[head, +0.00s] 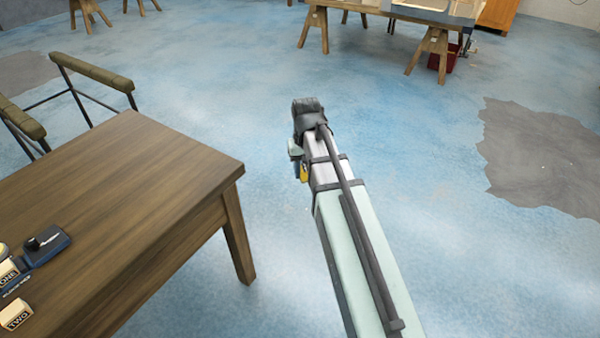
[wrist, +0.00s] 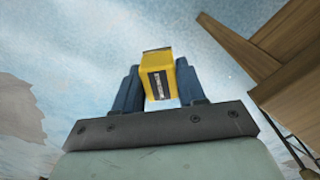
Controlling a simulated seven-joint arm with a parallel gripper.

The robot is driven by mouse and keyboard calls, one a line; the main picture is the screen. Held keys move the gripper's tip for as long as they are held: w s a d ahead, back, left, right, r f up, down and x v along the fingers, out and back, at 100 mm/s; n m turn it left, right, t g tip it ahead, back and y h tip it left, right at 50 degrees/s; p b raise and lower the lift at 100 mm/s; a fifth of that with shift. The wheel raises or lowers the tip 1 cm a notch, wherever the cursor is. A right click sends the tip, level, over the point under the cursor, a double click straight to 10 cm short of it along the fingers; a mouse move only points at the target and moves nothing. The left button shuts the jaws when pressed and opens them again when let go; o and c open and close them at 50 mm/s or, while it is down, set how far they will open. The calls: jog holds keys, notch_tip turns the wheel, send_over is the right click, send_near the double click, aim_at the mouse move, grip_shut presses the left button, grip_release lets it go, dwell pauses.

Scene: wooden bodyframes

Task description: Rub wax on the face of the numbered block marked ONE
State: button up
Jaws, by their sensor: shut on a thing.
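The numbered block marked ONE (head: 8,272) lies on the wooden table at the far left edge of the head view, partly cut off by the frame. My gripper (wrist: 158,78) is shut on a yellow block (wrist: 157,68) with a dark label, held between its blue fingers. I cannot tell for sure whether this is the wax. In the head view a sliver of the yellow block (head: 304,174) shows beside my arm. My gripper is over open floor, right of the table and well apart from block ONE.
The wooden table (head: 130,190) fills the lower left. A block marked TWO (head: 15,317) and a dark blue tool (head: 46,246) lie near block ONE. A chair with padded arms (head: 92,70) stands behind the table. The table's right half is bare.

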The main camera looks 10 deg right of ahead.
jog(key=shift+a, duration=0.1)
jog(key=w+a+r+n, duration=0.1)
jog(key=w+a, duration=0.4)
jog(key=a, duration=0.6)
jog(key=w+a+r+n, duration=0.15)
jog(key=w+a, duration=0.25)
jog(key=a, duration=1.4)
jog(key=w+a+n, duration=0.1)
jog(key=a, duration=0.7)
jog(key=a+n, duration=0.1)
jog(key=a, duration=0.7)
jog(key=shift+w+r, duration=0.15)
jog(key=shift+r, duration=0.25)
jog(key=s+a+r+n, duration=0.15)
jog(key=s+a, duration=0.55)
jog(key=a, duration=0.8)
jog(key=s+a+n, duration=0.2)
jog(key=s+a, duration=0.4)
jog(key=a, duration=0.9)
jog(key=s+a+r+n, duration=0.1)
jog(key=s+a, duration=0.6)
jog(key=a, duration=0.8)
jog(key=shift+w+a+f, duration=0.1)
jog(key=shift+f, duration=1.4)
jog(key=shift+w+a+f, duration=0.1)
jog(key=shift+f, duration=1.35)
jog(key=shift+f, duration=0.55)
